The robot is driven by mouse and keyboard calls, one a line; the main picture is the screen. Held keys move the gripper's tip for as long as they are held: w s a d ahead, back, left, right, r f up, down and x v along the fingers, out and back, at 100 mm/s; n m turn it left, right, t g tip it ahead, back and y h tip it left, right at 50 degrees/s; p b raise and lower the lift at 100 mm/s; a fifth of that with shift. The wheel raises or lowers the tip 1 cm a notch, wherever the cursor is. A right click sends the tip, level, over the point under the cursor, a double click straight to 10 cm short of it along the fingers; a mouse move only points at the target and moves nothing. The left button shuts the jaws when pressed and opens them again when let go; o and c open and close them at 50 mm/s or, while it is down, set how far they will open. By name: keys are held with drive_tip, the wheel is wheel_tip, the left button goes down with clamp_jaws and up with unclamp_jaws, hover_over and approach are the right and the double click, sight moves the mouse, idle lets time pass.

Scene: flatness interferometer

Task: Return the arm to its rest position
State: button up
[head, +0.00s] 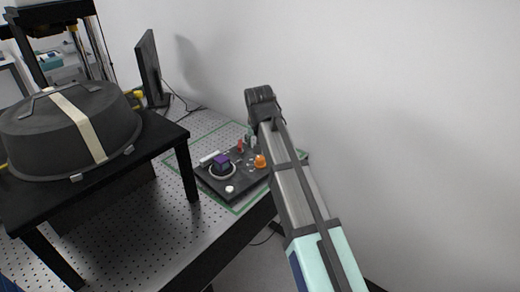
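My arm rises from the lower right in the head view, with pale teal and grey links. Its dark far end, where my gripper (262,98) seems to be, stands in front of the white wall, above and right of the bench's small black tray. The fingers cannot be made out, so I cannot tell whether they are open or shut. No held object shows.
A perforated bench (175,225) carries a black tray (213,184) with a purple block (221,160), an orange item (260,161) and several small parts. A black stand (185,165) bears a large dark domed cover (35,135). A monitor (149,68) stands behind.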

drive_tip(key=shift+s+r, duration=0.25)
drive_tip(key=shift+r, duration=0.25)
